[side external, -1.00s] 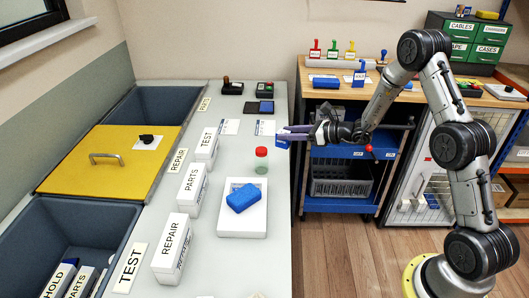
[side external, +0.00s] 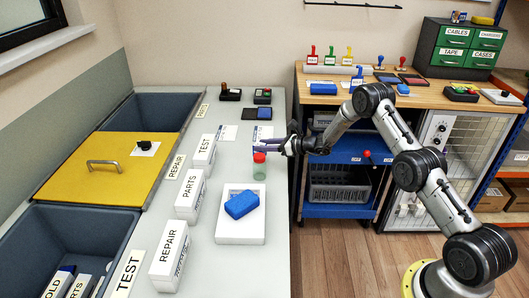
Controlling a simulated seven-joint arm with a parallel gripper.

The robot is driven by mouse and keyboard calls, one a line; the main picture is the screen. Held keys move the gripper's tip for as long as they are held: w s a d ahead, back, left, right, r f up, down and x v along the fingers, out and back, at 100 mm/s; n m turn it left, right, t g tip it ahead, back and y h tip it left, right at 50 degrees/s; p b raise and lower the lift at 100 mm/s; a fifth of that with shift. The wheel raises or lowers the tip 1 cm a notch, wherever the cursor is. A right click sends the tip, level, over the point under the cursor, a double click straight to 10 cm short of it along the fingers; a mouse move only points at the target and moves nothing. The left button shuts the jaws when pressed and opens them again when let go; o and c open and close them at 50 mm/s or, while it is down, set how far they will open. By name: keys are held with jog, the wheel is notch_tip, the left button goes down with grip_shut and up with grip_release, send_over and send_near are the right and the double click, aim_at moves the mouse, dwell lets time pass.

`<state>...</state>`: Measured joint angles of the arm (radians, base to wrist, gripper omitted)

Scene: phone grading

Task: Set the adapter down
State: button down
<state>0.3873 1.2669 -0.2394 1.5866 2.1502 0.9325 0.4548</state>
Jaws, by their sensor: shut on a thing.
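My gripper (side external: 268,146) reaches in from the right over the far right part of the grey counter (side external: 215,275). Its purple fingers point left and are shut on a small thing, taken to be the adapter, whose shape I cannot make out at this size. The fingertips are just behind and above the red cap of a green jar (side external: 259,173). I cannot tell whether they touch the cap.
A white tray (side external: 227,232) holding a blue block (side external: 241,205) lies in front of the jar. White boxes labelled TEST (side external: 204,149), PARTS (side external: 189,194) and REPAIR (side external: 168,250) line the left. Bins and a yellow lid (side external: 100,183) lie beyond. Cards and pads lie farther back.

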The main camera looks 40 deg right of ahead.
jog(key=shift+f, duration=1.35)
jog(key=shift+s+f, duration=0.1)
jog(key=shift+f, duration=0.05)
jog(key=shift+c, duration=2.1)
grip_release()
